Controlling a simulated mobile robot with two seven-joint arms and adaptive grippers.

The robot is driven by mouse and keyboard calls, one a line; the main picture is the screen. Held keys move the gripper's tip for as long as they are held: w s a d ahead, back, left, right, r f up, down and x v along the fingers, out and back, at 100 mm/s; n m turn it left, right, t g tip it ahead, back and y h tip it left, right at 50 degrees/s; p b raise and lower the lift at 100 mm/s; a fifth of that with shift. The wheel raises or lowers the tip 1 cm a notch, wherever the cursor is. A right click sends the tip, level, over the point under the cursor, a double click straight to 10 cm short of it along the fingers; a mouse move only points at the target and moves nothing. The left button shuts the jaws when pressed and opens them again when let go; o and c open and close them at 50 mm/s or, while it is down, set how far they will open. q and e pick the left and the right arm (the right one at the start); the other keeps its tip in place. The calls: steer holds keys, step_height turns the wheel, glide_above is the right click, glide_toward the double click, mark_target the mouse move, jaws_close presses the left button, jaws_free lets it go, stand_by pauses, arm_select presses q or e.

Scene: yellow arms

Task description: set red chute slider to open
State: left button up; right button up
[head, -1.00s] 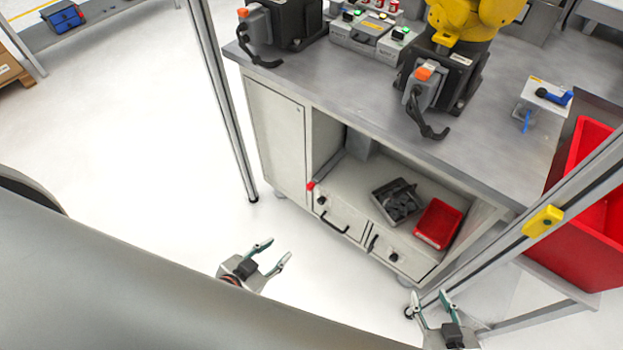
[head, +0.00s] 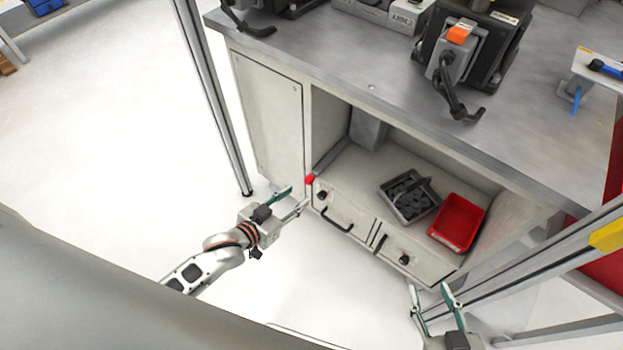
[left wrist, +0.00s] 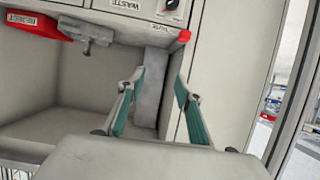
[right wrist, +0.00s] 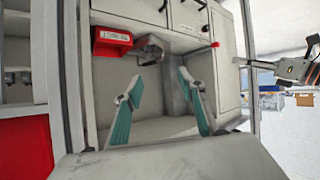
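The red chute slider shows as a small red knob (head: 310,180) at the upper left corner of the drawer fronts, by the open shelf. It also shows in the left wrist view (left wrist: 184,37), beside lettering, and in the right wrist view (right wrist: 215,45). My left gripper (head: 297,198) is open and empty, with its fingertips just below and left of the knob in the head view. In the left wrist view its fingers point toward the cabinet, apart from the knob. My right gripper (head: 429,288) is open and empty, in front of the cabinet's lower right.
On the shelf lie a grey bin with dark parts (head: 410,195) and a red bin (head: 457,222). Drawers with black handles (head: 337,219) sit below. A metal post (head: 212,95) stands left of the cabinet, and a frame rail (head: 540,262) crosses at right.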

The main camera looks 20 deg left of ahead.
arm_select(q)
steer(key=b, duration=0.4)
glide_toward(307, 181)
steer(key=w+f, duration=0.1)
steer(key=w, duration=0.1)
steer(key=b+x, duration=0.1)
steer(key=x, duration=0.2)
steer(key=b+x, duration=0.1)
steer(key=x, duration=0.3)
steer(key=shift+d+f, duration=0.2)
steer(key=shift+d, duration=0.1)
steer(key=shift+w+d, duration=0.15)
steer(key=shift+w, duration=0.2)
steer(key=shift+w+r, duration=0.1)
arm_select(e)
steer(key=a, duration=0.1)
steer(key=a+f, duration=0.1)
steer(key=a, duration=0.1)
steer(key=shift+w+f+m+y, duration=0.25)
steer(key=shift+f+m+y, duration=0.05)
steer(key=shift+f, duration=0.05)
